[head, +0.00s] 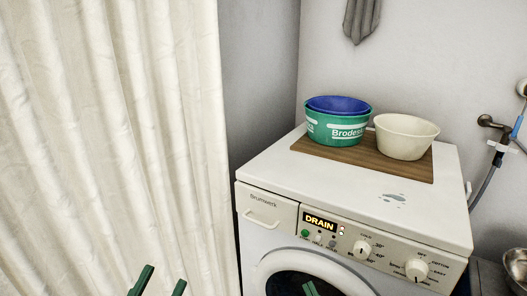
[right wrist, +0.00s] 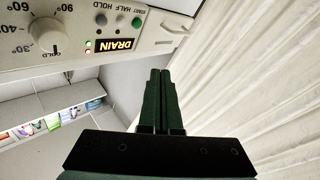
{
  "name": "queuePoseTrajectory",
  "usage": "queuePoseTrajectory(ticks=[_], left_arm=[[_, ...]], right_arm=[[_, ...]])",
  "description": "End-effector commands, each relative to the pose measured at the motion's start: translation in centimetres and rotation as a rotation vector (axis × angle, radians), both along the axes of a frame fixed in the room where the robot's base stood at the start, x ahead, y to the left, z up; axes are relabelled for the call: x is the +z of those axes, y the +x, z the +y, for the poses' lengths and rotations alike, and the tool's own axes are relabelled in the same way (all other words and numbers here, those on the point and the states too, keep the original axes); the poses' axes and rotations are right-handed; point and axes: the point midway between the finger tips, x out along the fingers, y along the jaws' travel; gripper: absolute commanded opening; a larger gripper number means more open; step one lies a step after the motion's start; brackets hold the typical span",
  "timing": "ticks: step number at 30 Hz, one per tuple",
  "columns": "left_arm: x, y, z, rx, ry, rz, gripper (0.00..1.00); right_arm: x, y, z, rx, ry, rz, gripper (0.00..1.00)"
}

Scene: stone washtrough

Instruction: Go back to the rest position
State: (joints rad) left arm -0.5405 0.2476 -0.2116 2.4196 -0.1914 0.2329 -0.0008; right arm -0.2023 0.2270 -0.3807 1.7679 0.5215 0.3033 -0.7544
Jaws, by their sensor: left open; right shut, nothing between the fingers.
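My left gripper (head: 160,280) shows at the bottom edge of the head view, in front of the cream curtain. Its two dark green fingers stand apart with nothing between them. My right gripper (head: 310,289) shows only as a green tip at the bottom edge, in front of the washing machine's round door. In the right wrist view my right gripper (right wrist: 162,72) has its fingers together and holds nothing. The fingertips appear below the machine's control panel in the head view. The arms behind both grippers are out of view.
The white washing machine (head: 265,178) displays DRAIN. On it, a wooden board (head: 360,158) bears a green tub (head: 318,129) with a blue bowl (head: 340,104) in it, and a cream bowl (head: 405,139). A curtain (head: 110,140) hangs at left. A metal bowl (head: 516,268) stands at right.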

Motion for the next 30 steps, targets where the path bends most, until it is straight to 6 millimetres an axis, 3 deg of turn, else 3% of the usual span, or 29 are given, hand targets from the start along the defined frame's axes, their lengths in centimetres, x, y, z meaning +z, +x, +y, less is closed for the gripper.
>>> queuePoseTrajectory(ticks=[1, 6, 14, 15, 23, 30], left_arm=[[-2.6, 0.9, 0.2, 0.017, -0.002, 0.098, 0.50], [-10.4, 2.4, 0.7, 0.059, 0.000, 0.377, 0.50], [-19.7, 1.7, 1.1, 0.096, 0.005, 0.710, 0.50], [-18.3, 1.6, 1.2, 0.098, 0.004, 0.717, 0.50], [-17.9, 0.5, 1.7, 0.121, 0.004, 0.851, 0.50], [-17.1, -1.9, 2.4, 0.150, 0.005, 1.033, 0.50]], right_arm=[[-0.1, -1.7, 0.3, 0.031, 0.025, 0.051, 0.00], [-0.5, -5.6, 0.1, 0.068, 0.085, 0.224, 0.00], [-0.5, -9.9, -2.9, -0.026, 0.150, 0.434, 0.00], [0.3, -9.7, -2.8, -0.024, 0.150, 0.450, 0.00], [0.6, -10.7, -3.3, -0.054, 0.152, 0.583, 0.00], [1.3, -13.2, -4.0, -0.098, 0.155, 0.764, 0.00]])
